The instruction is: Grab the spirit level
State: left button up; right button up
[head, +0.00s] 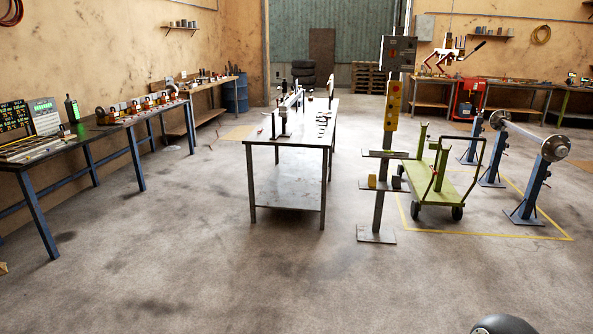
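I cannot make out a spirit level for certain in the head view. Small tools lie on the central metal table (290,205), too small to name. A long pale bar (291,99) is held up on dark stands on that table. A yellow box with buttons (391,105) hangs on the post right of the table, and a small yellow block (372,181) sits on the post's low shelf. Neither of my grippers shows in this view.
Left stands a long workbench (88,131) with instruments. A red cabinet (468,98) stands behind. The concrete floor in front is clear.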

aim_at(372, 151)
jog(key=z, duration=0.1)
jog(key=i, duration=1.35)
jog(key=z, duration=0.55)
jog(key=i, duration=1.75)
jog(key=z, duration=0.3)
jog(key=k, duration=0.6)
jog(key=z, duration=0.4)
jog(key=i, duration=1.15)
jog(key=z, duration=0.3)
jog(key=i, duration=1.55)
jog(key=u, duration=1.1)
jog(key=i, duration=0.9)
jog(key=u, duration=0.65)
